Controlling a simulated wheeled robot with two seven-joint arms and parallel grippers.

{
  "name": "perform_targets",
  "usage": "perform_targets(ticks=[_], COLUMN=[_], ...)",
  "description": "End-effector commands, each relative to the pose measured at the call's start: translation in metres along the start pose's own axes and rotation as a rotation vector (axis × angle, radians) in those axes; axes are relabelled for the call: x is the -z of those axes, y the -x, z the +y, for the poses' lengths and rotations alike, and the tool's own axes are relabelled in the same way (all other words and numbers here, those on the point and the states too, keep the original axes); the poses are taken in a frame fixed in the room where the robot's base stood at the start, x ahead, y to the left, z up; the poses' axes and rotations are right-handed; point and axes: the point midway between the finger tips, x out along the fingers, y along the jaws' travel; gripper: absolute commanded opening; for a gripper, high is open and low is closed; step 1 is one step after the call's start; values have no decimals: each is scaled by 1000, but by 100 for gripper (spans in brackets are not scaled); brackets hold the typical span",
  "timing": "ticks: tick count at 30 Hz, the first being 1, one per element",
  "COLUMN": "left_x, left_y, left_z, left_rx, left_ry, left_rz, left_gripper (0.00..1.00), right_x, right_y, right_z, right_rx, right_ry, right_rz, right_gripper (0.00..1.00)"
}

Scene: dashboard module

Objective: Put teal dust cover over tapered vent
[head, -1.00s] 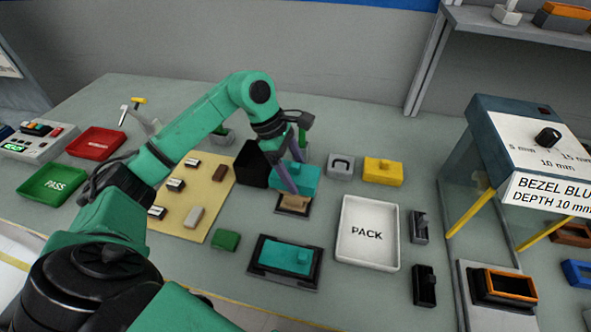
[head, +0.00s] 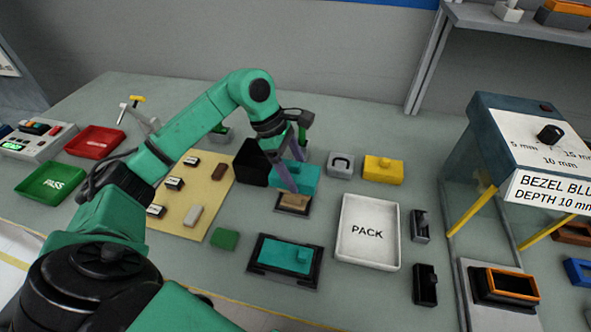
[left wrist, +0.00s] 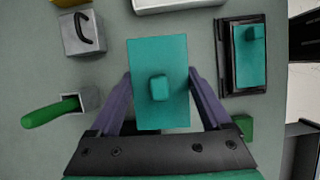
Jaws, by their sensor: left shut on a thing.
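My left gripper (head: 295,176) is shut on a teal cover (head: 302,174), a flat rectangle with a small knob on top. In the left wrist view the cover (left wrist: 158,110) sits between the two purple fingers (left wrist: 160,78). In the head view, a tan block on a dark base (head: 293,201), likely the tapered vent, shows just in front of and below the cover. The cover hides it in the left wrist view, and the gap between them cannot be judged. A second teal piece with a knob (head: 285,256) lies in a black frame nearer the front. My right gripper is out of view.
A white PACK tray (head: 367,231) stands to the right. A black bin (head: 250,163) is close at the left, a grey block with a handle (head: 341,165) at the right. A green block (head: 225,239) lies front left, beside the tan board (head: 190,222).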

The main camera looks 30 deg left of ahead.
Motion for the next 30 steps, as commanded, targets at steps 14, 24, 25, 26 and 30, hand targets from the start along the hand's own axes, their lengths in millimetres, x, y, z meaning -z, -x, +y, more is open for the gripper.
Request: perform_targets(ticks=[14, 24, 25, 26, 30], left_x=[0, 0, 0, 0, 0], left_y=[0, -1, -1, 0, 0], left_z=[0, 0, 0, 0, 0], left_rx=[0, -1, 0, 0, 0], left_ry=[0, 0, 0, 0, 0], left_rz=[0, 0, 0, 0, 0], left_gripper=[28, 28, 28, 28, 28], right_x=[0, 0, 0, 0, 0], right_y=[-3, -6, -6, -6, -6], right_z=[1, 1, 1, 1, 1], right_rx=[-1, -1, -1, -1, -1], right_ry=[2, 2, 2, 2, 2], right_rz=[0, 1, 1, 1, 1], right_gripper=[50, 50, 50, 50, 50])
